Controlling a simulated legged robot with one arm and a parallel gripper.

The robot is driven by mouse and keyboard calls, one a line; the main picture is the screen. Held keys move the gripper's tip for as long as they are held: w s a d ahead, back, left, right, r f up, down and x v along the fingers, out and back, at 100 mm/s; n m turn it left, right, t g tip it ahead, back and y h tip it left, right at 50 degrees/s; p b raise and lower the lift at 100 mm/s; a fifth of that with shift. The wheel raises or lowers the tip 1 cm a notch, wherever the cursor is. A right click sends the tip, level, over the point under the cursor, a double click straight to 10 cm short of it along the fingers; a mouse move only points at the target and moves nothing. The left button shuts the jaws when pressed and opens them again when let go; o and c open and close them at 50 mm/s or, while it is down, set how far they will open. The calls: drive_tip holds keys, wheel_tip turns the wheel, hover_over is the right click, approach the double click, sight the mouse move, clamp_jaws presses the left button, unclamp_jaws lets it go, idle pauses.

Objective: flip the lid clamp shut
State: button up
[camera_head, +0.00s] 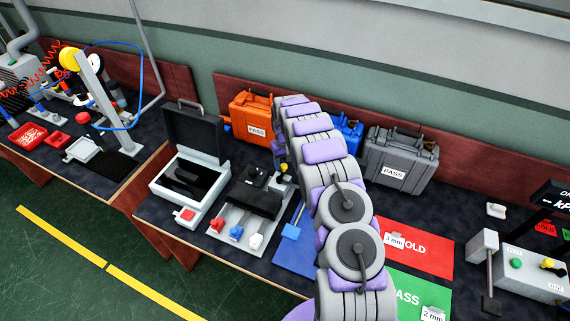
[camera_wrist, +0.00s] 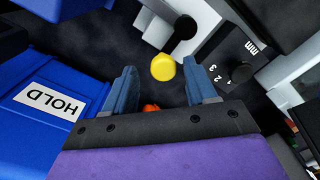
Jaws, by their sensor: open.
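In the wrist view, my gripper (camera_wrist: 160,64) is open, with its two blue fingers apart. A yellow round knob (camera_wrist: 163,67) shows between and just beyond the fingertips, apart from them as far as I can tell. A dark round-ended part (camera_wrist: 184,28) is beside it, on a light grey fixture (camera_wrist: 203,14). The yellow knob looks like the clamp's handle, but I cannot be sure. In the head view, the grey and black fixture (camera_head: 233,218) stands left of my arm, with a small yellow spot (camera_head: 284,167) at its back. My arm hides the gripper there.
An open black-lidded case (camera_head: 190,147) stands left of the fixture. An orange case (camera_head: 251,118) and a grey case (camera_head: 399,158) stand along the back. A blue case with a HOLD label (camera_wrist: 50,102) is close at the gripper's left. A dial block (camera_wrist: 229,62) is at its right.

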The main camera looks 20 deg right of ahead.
drive_tip(key=shift+a+f, duration=0.15)
drive_tip(key=shift+f, duration=0.15)
drive_tip(key=shift+a, duration=0.25)
drive_tip(key=shift+d, duration=0.35)
drive_tip(key=c, duration=0.6)
drive_tip(key=shift+a, duration=0.1)
clamp_jaws()
